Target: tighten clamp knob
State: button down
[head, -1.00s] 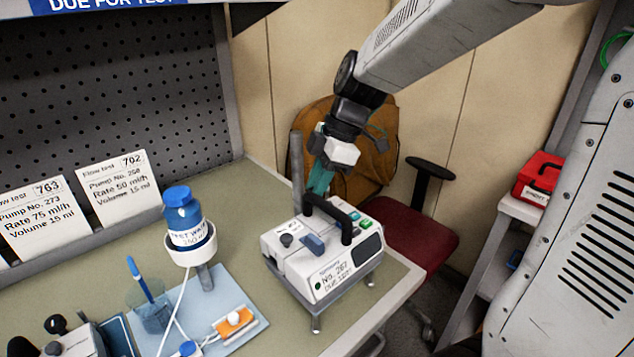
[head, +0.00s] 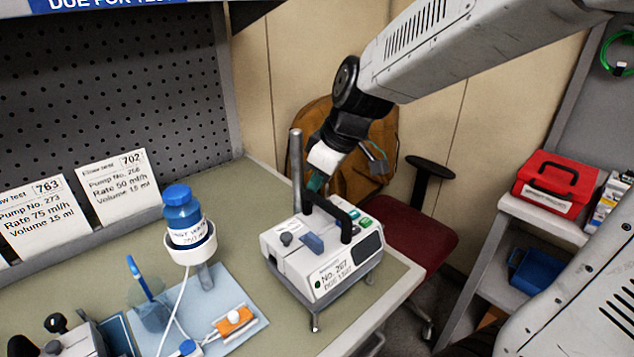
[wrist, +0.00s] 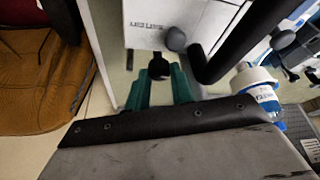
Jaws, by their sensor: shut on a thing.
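The white pump No. 267 (head: 318,262) stands on a metal stand on the bench, with a black carry handle (head: 335,215) and an upright grey pole (head: 296,165) behind it. My gripper (head: 316,184) reaches down behind the pump beside the pole; the pump partly hides its teal fingers in the head view. In the wrist view a small black clamp knob (wrist: 159,68) sticks out from the pump's back. The teal fingers of my gripper (wrist: 160,88) are on either side of it and shut on it. The clamp's other parts are hidden.
A blue-capped bottle (head: 184,215) stands in a white holder left of the pump. A blue mat (head: 240,340) holds an orange item. A red chair (head: 410,240) stands beyond the bench edge. A red toolbox (head: 556,182) sits on the right shelf.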

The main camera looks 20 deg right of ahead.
dwell(0.5)
jog(key=c, duration=1.2)
grip_release()
jog(key=shift+f, duration=0.1)
